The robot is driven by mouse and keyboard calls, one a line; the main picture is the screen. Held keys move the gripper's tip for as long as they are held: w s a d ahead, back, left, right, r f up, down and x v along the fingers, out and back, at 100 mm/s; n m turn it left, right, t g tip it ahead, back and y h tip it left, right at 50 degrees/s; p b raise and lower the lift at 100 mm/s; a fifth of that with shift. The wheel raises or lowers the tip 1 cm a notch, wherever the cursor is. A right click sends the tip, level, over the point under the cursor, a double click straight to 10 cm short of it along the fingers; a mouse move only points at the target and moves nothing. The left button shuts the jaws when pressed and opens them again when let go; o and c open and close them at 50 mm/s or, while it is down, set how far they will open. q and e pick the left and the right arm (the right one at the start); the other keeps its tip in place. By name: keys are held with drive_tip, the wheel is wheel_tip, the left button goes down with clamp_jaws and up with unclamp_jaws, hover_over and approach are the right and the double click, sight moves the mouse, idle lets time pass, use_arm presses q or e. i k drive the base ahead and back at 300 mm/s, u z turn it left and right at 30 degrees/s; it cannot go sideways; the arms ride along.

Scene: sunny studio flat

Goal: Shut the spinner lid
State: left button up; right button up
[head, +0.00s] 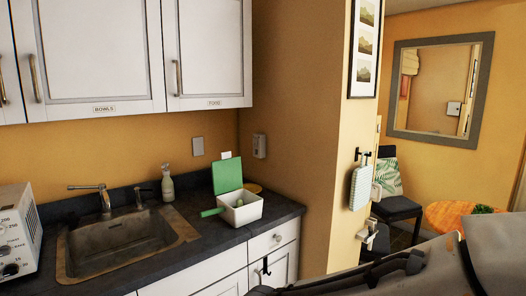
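The spinner (241,214) is a white box-shaped tub at the right end of the dark counter, near the corner wall. Its green lid (227,174) stands open, upright at the back of the tub. A green handle (212,212) sticks out to the left from the tub. Something small inside the tub shows only partly and is too small to make out. Neither of my grippers can be seen; a large grey and dark part of my own body fills the lower right.
A sink (120,243) with a faucet (103,199) lies left of the spinner. A soap bottle (167,184) stands behind the sink. A white appliance (17,233) is at the far left. Wall cabinets (95,52) hang above. A wall corner (312,190) stands right of the counter.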

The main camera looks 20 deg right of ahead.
sight(227, 173)
drive_tip(key=z, duration=0.1)
drive_tip(key=i, duration=0.25)
drive_tip(key=u, duration=0.35)
drive_tip(key=k, duration=0.55)
drive_tip(key=z, duration=0.55)
drive_tip(key=i, duration=0.8)
drive_tip(key=z, duration=0.6)
drive_tip(key=i, duration=1.4)
drive_tip(key=u, duration=0.75)
